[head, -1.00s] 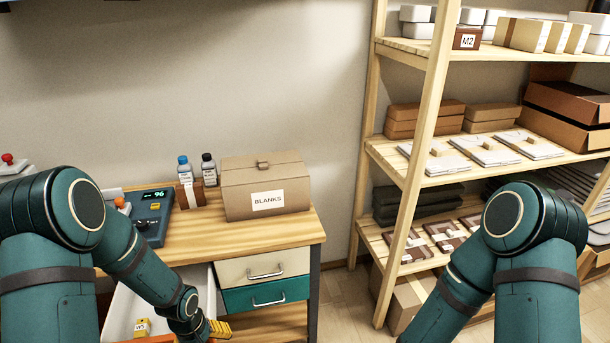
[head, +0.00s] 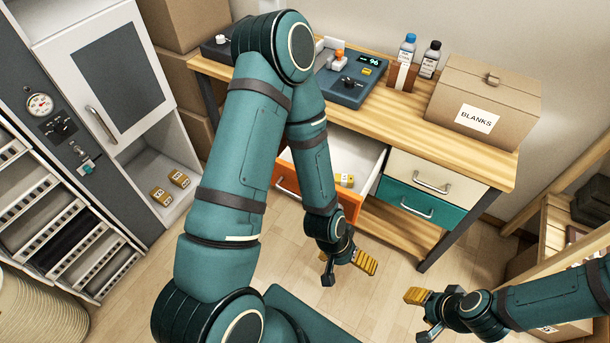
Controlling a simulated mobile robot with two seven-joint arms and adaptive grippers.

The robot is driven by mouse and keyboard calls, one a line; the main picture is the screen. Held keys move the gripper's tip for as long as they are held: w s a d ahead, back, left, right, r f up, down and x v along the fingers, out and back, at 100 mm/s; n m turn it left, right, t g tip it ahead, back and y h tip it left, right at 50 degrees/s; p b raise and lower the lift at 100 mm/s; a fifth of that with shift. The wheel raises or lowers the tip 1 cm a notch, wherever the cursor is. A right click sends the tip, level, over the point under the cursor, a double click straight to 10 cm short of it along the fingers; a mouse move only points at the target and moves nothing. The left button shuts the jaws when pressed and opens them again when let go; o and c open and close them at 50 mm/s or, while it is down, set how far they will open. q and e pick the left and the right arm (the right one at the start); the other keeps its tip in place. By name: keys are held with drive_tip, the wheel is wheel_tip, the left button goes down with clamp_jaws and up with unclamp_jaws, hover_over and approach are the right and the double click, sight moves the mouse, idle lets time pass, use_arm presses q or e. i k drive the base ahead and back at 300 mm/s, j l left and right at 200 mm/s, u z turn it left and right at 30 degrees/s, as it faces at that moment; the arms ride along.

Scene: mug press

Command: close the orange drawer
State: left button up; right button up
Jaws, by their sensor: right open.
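The orange drawer (head: 287,170) stands pulled out under the left part of the wooden bench. Its white inside holds small yellow blocks (head: 345,180). My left forearm crosses in front of the drawer and hides much of its orange front. My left gripper (head: 347,272) hangs below and in front of the drawer front, apart from it, with its yellow-padded fingers spread and nothing between them. My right gripper (head: 425,315) is open and empty at the lower right, over the floor and away from the drawer.
Right of the orange drawer, a cream drawer (head: 432,172) and a teal drawer (head: 415,203) are shut. On the bench (head: 420,128) stand a BLANKS box (head: 487,105), bottles and a control panel. A cabinet with an open lower bay stands left. Shelving stands right.

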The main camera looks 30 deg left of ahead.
sight(362, 156)
drive_tip(key=u, duration=1)
drive_tip(key=i+l+u, duration=0.2)
drive_tip(key=l, duration=0.4)
drive_tip(key=l+u, duration=0.2)
drive_tip(key=l, duration=0.35)
drive_tip(key=k, duration=0.05)
